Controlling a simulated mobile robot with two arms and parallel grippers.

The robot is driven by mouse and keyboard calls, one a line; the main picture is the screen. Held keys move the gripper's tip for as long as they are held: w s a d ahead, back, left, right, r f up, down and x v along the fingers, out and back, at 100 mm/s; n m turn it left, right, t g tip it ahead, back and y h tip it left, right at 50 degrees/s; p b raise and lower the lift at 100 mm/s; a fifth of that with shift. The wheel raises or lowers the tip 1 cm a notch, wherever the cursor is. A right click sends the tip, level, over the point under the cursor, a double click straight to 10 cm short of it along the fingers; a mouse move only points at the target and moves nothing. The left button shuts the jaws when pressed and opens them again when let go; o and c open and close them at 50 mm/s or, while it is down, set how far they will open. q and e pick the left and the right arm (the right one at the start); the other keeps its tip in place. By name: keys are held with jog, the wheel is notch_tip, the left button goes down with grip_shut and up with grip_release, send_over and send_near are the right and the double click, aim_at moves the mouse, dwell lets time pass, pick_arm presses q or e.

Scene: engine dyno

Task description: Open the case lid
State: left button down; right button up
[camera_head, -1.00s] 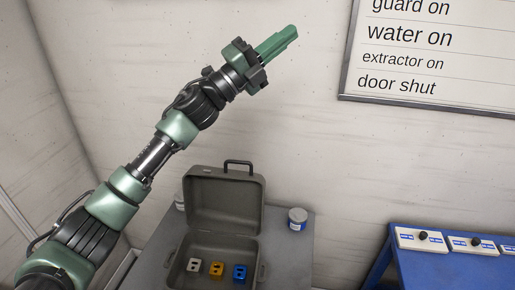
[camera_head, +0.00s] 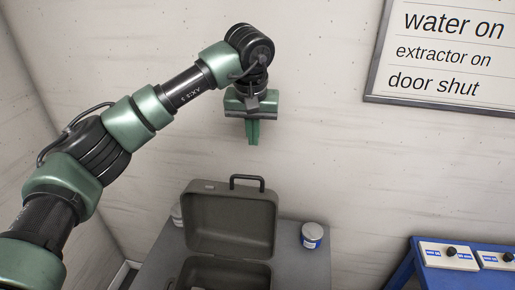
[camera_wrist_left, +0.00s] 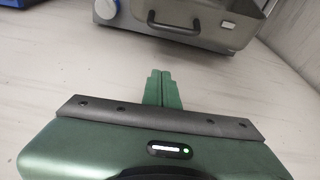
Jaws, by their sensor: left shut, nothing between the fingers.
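The grey case (camera_head: 230,262) stands on a grey table with its lid (camera_head: 232,218) raised upright and the black handle (camera_head: 247,182) at the lid's top edge. My left gripper (camera_head: 253,138) hangs above the lid, pointing down, apart from it and shut with nothing in it. In the left wrist view the shut fingers (camera_wrist_left: 162,88) point toward the case, whose handle (camera_wrist_left: 175,24) shows at the top. The lower part of the case is cut off by the head view's bottom edge. My right gripper is not in view.
A white and blue tin (camera_head: 312,236) stands on the table (camera_head: 300,265) right of the case. Another tin (camera_head: 177,214) is partly hidden behind its left side. A blue bench (camera_head: 425,275) with switch boxes is at the right. A sign (camera_head: 440,55) hangs on the wall.

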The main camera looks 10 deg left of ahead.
pick_arm(q)
jog(key=p, duration=0.3)
send_over(254, 186)
jog(key=w, duration=0.4)
notch_tip(254, 186, down, 8)
jog(key=shift+s+f+p, duration=0.1)
jog(key=shift+s+p, duration=0.95)
jog(key=shift+s, duration=0.9)
jog(key=shift+f, duration=0.1)
